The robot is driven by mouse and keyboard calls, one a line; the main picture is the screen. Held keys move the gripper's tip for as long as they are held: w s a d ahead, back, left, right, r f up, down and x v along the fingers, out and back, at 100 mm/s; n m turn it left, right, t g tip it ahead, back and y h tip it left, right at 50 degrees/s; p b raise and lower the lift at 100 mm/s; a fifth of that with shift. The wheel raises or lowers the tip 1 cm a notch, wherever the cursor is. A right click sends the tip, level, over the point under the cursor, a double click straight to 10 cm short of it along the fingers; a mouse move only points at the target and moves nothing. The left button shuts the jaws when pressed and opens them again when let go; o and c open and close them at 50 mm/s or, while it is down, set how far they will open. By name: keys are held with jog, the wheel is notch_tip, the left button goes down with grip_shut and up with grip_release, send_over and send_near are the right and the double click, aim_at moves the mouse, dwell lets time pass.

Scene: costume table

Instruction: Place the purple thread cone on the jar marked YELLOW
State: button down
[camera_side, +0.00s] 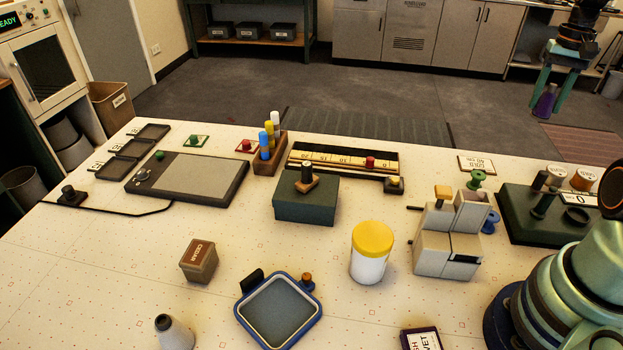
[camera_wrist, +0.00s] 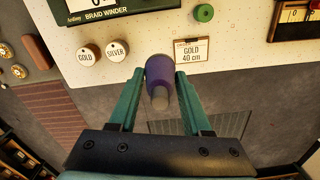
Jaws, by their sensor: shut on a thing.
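The purple thread cone (camera_wrist: 160,72) is between the two green fingers of my gripper (camera_wrist: 161,78) in the wrist view, with its pale narrow end towards the palm. In the side view my gripper (camera_side: 556,84) is at the upper right, and the cone (camera_side: 545,101) hangs from it, beyond the table's far right edge and over the floor. My gripper is shut on the cone. A white jar with a yellow lid (camera_side: 371,239) stands upright at the table's middle front, well apart from the cone. No wording on the jar is legible.
A grey stepped block (camera_side: 435,254) with spools stands right of the jar. A dark green box (camera_side: 306,206) lies behind it, and a blue-rimmed tray (camera_side: 245,332) in front-left. The dark braid winder (camera_side: 510,222) is at right. A grey cone (camera_side: 172,334) stands at the front.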

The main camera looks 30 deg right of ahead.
jog(key=shift+r, duration=0.55)
jog(key=w+a+r+n, duration=0.4)
jog(key=w+a, duration=0.4)
jog(key=a, duration=0.4)
notch_tip(320, 180, up, 7)
jog(key=n, duration=1.4)
send_over(373, 235)
notch_tip(373, 235, down, 20)
jog(key=shift+r, duration=0.1)
jog(key=shift+f, duration=0.2)
jog(key=shift+c, duration=1.7)
grip_release()
